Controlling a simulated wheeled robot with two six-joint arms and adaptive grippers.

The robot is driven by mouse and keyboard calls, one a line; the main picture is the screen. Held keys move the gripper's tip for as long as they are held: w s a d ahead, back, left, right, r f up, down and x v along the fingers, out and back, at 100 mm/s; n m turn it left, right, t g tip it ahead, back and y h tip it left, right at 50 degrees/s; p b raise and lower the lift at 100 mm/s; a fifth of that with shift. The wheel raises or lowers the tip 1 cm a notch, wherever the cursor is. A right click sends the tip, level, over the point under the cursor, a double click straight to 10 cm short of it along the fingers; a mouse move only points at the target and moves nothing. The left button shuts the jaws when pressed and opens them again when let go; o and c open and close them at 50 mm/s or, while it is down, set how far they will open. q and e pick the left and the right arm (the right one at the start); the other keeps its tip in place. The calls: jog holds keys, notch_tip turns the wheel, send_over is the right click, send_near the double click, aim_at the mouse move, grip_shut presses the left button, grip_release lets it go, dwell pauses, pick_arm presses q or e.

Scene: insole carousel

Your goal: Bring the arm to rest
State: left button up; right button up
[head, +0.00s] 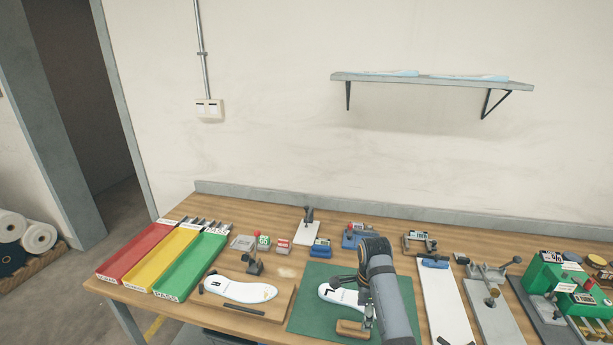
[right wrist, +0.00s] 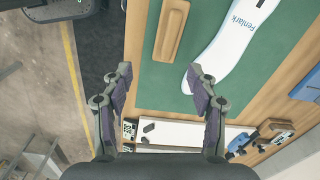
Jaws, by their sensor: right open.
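My right arm reaches over the green mat (head: 310,315) in the head view. Its gripper is mostly hidden behind the arm there. In the right wrist view my right gripper (right wrist: 158,80) is open and empty, with its two fingers wide apart. A white insole (head: 340,295) marked L lies on the mat, partly covered by my arm; its printed side also shows in the right wrist view (right wrist: 228,40). A wooden block (head: 352,328) lies on the mat and shows in the right wrist view (right wrist: 171,30), beyond the fingers. My left gripper is not in view.
A second insole (head: 240,289) marked R lies on a wooden board at left. Red, yellow and green trays (head: 190,265) stand at the far left. Several small devices line the back, and a green machine (head: 562,285) stands at right. A wall shelf (head: 430,82) hangs above.

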jog(key=s+f+n, duration=0.1)
jog(key=s+d+f+n, duration=0.1)
jog(key=s, duration=0.1)
jog(key=s+d+f, duration=0.1)
jog(key=shift+s+d+f+n, duration=0.2)
jog(key=shift+f+n, duration=0.2)
jog(key=s+d+r+n+t, duration=0.1)
jog(key=s+d+n+t, duration=0.1)
jog(key=s+n, duration=0.7)
jog(key=s+d+n+t, duration=0.1)
jog(key=s+d+n, duration=0.1)
jog(key=s+n, duration=0.75)
jog(key=s+d+f+m+g+b, duration=0.1)
jog(key=s+f, duration=0.1)
jog(key=f, duration=1.2)
jog(key=s+d+f+m+b, duration=0.1)
jog(key=s+f, duration=0.2)
jog(key=f, duration=1.1)
jog(key=s+d+f+g+b, duration=0.1)
jog(key=s+f, duration=1.6)
jog(key=s, duration=0.1)
jog(key=shift+d+f+h, duration=0.15)
jog(key=shift+h, duration=0.15)
